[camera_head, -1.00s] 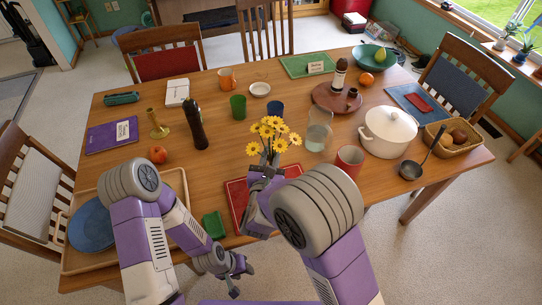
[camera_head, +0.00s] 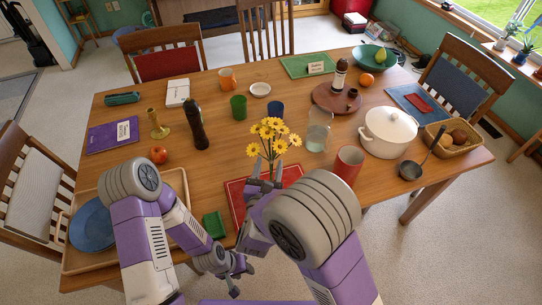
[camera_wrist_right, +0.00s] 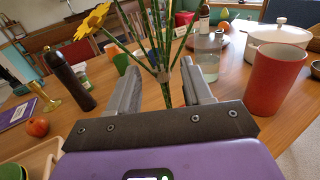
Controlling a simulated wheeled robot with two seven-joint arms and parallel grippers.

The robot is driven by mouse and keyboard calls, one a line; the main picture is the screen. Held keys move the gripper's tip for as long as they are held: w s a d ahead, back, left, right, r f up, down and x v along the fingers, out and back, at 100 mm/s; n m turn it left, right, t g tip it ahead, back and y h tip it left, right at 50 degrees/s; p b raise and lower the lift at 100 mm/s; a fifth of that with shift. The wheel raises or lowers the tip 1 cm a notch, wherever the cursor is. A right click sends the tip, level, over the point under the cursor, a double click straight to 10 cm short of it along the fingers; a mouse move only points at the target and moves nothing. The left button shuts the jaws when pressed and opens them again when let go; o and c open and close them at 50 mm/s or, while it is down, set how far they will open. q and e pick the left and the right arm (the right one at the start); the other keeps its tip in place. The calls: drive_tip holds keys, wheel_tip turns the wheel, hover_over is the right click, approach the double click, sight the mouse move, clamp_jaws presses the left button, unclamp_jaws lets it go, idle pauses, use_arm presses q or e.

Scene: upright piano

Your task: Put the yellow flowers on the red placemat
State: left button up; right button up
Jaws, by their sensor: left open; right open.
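The yellow flowers (camera_head: 267,139) stand upright as a bunch, with stems reaching down toward the far part of the red placemat (camera_head: 237,189). My right gripper (camera_head: 266,180) is open just on the near side of the stems, over the placemat. In the right wrist view, the green stems (camera_wrist_right: 164,62) rise between and beyond the two parted fingers (camera_wrist_right: 160,92), and a yellow bloom (camera_wrist_right: 91,21) shows at upper left. The stem bottoms are partly hidden by the gripper. My left gripper (camera_head: 238,275) is open and empty, low by the table's near edge.
A red cup (camera_head: 347,165) and a clear glass pitcher (camera_head: 318,132) stand right of the flowers, near a white pot (camera_head: 388,133). A dark pepper mill (camera_head: 195,125) stands farther left.

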drive_tip(key=s+a, duration=0.1)
drive_tip(key=s, duration=0.6)
drive_tip(key=shift+s, duration=0.35)
drive_tip(key=shift+a, duration=0.1)
